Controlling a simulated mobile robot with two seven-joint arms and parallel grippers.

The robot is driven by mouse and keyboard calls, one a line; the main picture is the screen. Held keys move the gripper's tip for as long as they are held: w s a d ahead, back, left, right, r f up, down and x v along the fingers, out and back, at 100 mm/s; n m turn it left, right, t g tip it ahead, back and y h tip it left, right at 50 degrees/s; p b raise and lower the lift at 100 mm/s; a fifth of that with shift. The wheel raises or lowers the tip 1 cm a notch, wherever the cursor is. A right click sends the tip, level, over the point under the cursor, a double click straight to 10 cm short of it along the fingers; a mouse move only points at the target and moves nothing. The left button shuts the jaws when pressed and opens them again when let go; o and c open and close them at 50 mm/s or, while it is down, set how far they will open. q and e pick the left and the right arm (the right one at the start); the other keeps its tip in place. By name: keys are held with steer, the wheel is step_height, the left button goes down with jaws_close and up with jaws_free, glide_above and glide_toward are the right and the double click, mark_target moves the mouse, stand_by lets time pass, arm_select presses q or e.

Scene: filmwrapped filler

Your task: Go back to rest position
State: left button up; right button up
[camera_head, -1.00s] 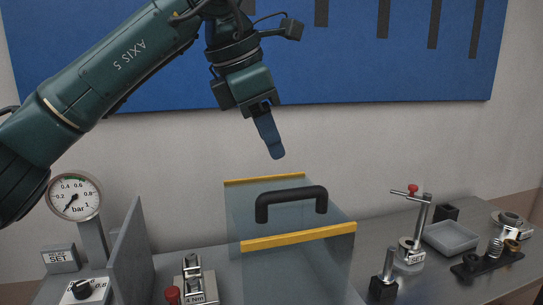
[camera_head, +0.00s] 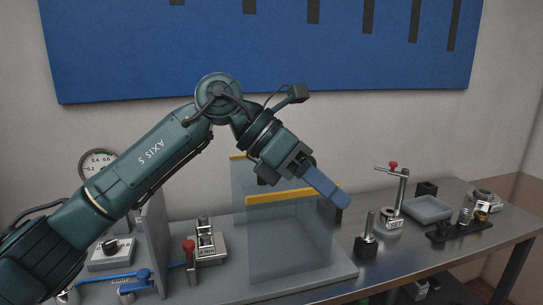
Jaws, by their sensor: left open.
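My left arm comes in from the left, and its elbow-like joint (camera_head: 218,100) is raised in front of the wall. My left gripper (camera_head: 338,197) is open and empty, with its blue fingers pointing down to the right. In the picture it overlaps the top of a clear guard (camera_head: 290,240) with yellow edges. The guard's black handle (camera_head: 265,181) is mostly hidden behind the gripper. I cannot tell how far apart gripper and guard are. My right gripper is not in view.
A pressure gauge (camera_head: 98,160) is partly hidden behind my arm. A red-knobbed lever (camera_head: 188,247) and blue handles (camera_head: 140,276) are at the lower left. A black-based post (camera_head: 366,242), a stand (camera_head: 391,200) and a grey tray (camera_head: 428,209) are on the right.

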arm_select(q)
step_height(320, 180, down, 2)
steer(key=s+d+n+g+h, duration=0.2)
steer(key=s+g+h, duration=0.1)
steer(key=h, duration=0.2)
steer(key=w+a+f+n+t+y, duration=0.1)
steer(key=w+a+f+n+t, duration=0.1)
steer(key=a+f+n+t, duration=0.75)
steer(key=w+d+f+n+t+y+p, duration=0.1)
steer(key=f+n+t, duration=0.35)
steer(key=n, duration=0.95)
steer(key=w+a+f+n+t+y, duration=0.15)
steer(key=a+f+n+t, duration=0.35)
steer(key=n+t, duration=0.55)
steer(key=s+a+f+n+g+y, duration=0.4)
steer(key=s+f, duration=0.4)
steer(key=f, duration=0.3)
steer(key=s+a+f+n+g+y, duration=0.4)
steer(key=s+a+f+n, duration=0.2)
steer(key=f, duration=0.6)
steer(key=s+n, duration=0.2)
steer(key=s, duration=0.1)
steer(key=shift+a+f+n+g, duration=0.15)
steer(key=shift+f+n+g, duration=0.05)
steer(key=shift+n+g, duration=0.2)
steer(key=shift+c, duration=0.3)
